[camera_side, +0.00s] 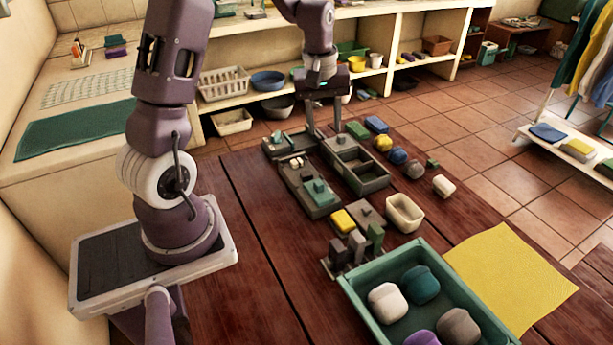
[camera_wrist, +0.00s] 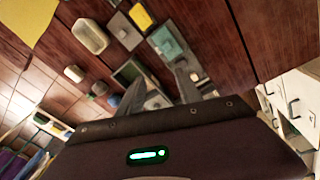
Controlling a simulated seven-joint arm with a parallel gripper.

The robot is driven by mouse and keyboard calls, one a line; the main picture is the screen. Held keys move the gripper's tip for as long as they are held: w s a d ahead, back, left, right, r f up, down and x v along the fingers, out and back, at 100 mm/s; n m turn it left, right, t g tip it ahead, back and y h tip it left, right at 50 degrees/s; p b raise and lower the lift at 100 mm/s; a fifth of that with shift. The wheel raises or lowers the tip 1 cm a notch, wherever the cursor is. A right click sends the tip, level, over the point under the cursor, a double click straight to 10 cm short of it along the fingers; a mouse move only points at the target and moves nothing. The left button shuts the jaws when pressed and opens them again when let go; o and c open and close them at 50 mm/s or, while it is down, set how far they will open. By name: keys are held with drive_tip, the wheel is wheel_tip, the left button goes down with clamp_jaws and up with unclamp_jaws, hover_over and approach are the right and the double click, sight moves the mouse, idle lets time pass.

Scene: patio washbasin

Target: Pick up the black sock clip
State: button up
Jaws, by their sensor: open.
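I cannot clearly pick out the black sock clip in either view; small dark pieces among the trays are too small to tell apart. My gripper (camera_side: 324,131) is open and points down over the far end of the wooden table, with nothing seen between its fingers. In the side view its fingertips are close to a dark compartment tray (camera_side: 372,185) and a flat grey tray (camera_side: 278,151). In the wrist view my gripper (camera_wrist: 160,77) shows two spread fingers, which hide part of the trays beneath.
A dark tray with a teal block (camera_side: 319,192) lies nearer the arm base. A cream bowl (camera_side: 404,212), a yellow sponge (camera_side: 343,221) and a green bin (camera_side: 360,317) with rolled bundles stand on the right. Several small bundles lie behind. The table's left front is bare.

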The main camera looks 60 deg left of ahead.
sight(306, 173)
drive_tip(key=a+f+n, duration=0.1)
drive_tip(key=a+f, duration=0.1)
drive_tip(key=f, duration=0.2)
drive_tip(key=a+f+n+g, duration=0.1)
drive_tip(key=a+f, duration=0.2)
drive_tip(key=f, duration=0.1)
drive_tip(key=a+f+n, duration=0.2)
drive_tip(key=a+f, duration=0.1)
drive_tip(key=f, duration=0.1)
drive_tip(key=shift+s+f+h, duration=0.25)
drive_tip(key=shift+s+h, duration=0.05)
drive_tip(key=shift+s, duration=0.05)
wheel_tip(306, 173, down, 8)
drive_tip(key=shift+w+r, duration=0.1)
drive_tip(key=shift+r, duration=0.05)
clamp_jaws()
